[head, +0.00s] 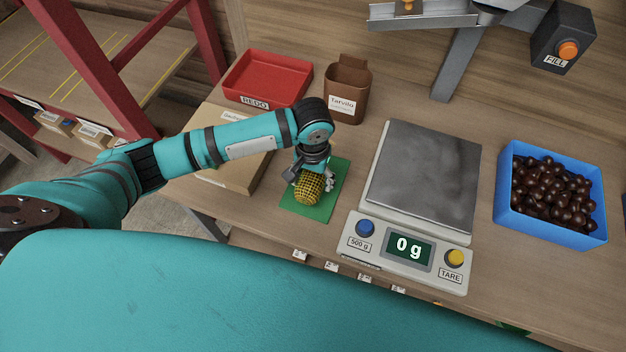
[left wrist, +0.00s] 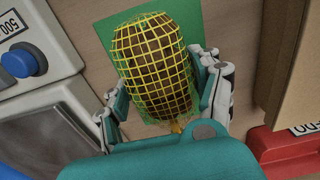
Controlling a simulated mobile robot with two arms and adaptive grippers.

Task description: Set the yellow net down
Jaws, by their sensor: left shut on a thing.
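The yellow net (head: 309,187), filled with brown chestnuts, is at the green mat (head: 325,206) on the table. In the left wrist view the net (left wrist: 155,65) lies between the two fingers of my left gripper (left wrist: 165,95), with the green mat (left wrist: 108,32) behind it. My left gripper (head: 312,176) is shut on the net from above. I cannot tell whether the net touches the mat. My right gripper is not in view.
A scale (head: 425,170) reading 0 g stands to the right of the mat. A blue crate of chestnuts (head: 552,232) is farther right. A red REDO tray (head: 300,98), a brown Tarvilo holder (head: 347,92) and a cardboard box (head: 228,178) stand behind and left.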

